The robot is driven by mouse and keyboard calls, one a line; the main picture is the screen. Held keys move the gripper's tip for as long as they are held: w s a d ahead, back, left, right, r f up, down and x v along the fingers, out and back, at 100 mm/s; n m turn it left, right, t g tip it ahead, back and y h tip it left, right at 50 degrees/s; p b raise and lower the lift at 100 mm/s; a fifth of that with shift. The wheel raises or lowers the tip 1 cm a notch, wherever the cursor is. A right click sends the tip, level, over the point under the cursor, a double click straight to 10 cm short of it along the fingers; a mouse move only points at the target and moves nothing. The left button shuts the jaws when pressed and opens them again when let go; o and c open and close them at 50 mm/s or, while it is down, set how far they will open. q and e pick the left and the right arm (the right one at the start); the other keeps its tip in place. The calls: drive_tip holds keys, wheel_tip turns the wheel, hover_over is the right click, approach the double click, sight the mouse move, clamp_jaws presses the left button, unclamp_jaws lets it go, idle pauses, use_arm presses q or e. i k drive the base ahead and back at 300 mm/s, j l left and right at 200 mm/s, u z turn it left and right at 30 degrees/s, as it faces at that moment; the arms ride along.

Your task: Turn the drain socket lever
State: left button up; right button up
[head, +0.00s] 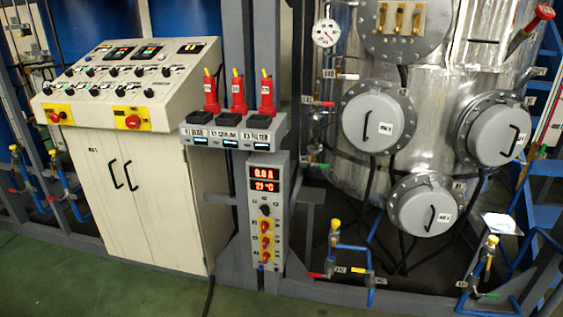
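Several small valves with levers show, and I cannot tell which one is the drain socket lever. Low in the centre, a blue pipe assembly (352,248) carries a yellow cap, a red lever (317,275) and a yellow lever (361,270). At the lower right, another valve (490,252) has a yellow top, with a green lever (490,295) below it. Small levers also sit on blue pipes (65,187) at the far left. Their labels are too small to read. Neither of my grippers is in view.
A large silver vessel (345,170) with round grey hatches stands at the right. A cream control cabinet (135,190) stands at the left. Between them is a grey switch box (267,215) under three red handles (238,92). Green floor (100,285) is clear in front; a dark frame beam runs along the bottom.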

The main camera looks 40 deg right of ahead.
sight(333, 248)
drive_tip(key=z, duration=1.7)
